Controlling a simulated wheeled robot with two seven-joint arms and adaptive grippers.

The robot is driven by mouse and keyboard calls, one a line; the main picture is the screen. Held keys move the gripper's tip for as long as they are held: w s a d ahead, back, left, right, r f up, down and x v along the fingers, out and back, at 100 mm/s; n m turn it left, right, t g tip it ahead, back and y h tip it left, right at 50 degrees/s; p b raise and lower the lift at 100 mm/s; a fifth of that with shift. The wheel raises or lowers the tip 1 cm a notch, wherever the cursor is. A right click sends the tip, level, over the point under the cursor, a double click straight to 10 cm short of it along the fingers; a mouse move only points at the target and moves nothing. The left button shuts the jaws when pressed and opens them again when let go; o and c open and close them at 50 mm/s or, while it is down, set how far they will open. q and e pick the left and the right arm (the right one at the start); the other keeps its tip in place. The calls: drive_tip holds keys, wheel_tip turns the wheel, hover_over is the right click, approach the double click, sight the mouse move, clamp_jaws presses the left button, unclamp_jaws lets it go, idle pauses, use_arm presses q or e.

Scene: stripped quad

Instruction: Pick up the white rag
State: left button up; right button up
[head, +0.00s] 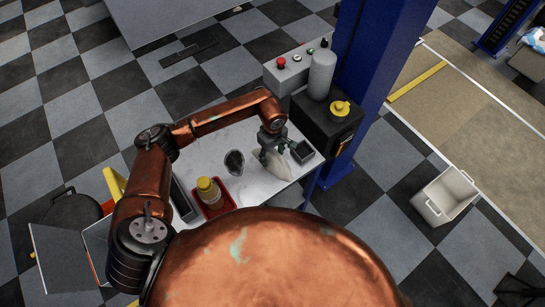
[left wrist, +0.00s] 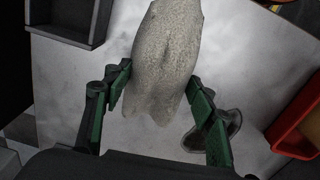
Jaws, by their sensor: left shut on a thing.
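The white rag (head: 273,167) is a pale, greyish, rough-looking cloth over the right part of the small white table. It also shows in the left wrist view (left wrist: 168,50), bunched between the two green fingers. My left gripper (head: 271,143) comes down over the rag and is shut on it. In the left wrist view the fingers (left wrist: 160,80) press the rag from both sides, and its lower end hangs between them. I cannot tell whether the rag still touches the table. My right gripper is not in view.
The white table (head: 245,137) also holds a black cup (head: 234,162), a red tray (head: 222,208) with a yellow-capped bottle (head: 207,188), and a small dark box (head: 302,151). A blue post (head: 372,80) and a control box stand behind. A white crate (head: 436,207) sits on the floor at right.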

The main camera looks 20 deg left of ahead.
sight(274, 163)
use_arm(q)
drive_tip(key=shift+w+r, duration=0.1)
drive_tip(key=shift+r, duration=0.5)
drive_tip(key=s+r, duration=0.1)
drive_tip(key=r, duration=0.1)
drive_tip(key=s+d+r+b, duration=0.1)
drive_tip(key=r, duration=0.1)
drive_tip(key=s+r, duration=0.1)
drive_tip(key=r, duration=0.1)
drive_tip(key=shift+s+d+r, duration=0.35)
drive_tip(key=shift+d+r, duration=0.05)
drive_tip(key=s+d+r+b, duration=0.1)
drive_tip(key=s+d+r, duration=0.3)
drive_tip(key=s, duration=0.5)
drive_tip(key=shift+r+b, duration=0.35)
drive_tip(key=shift+r, duration=0.15)
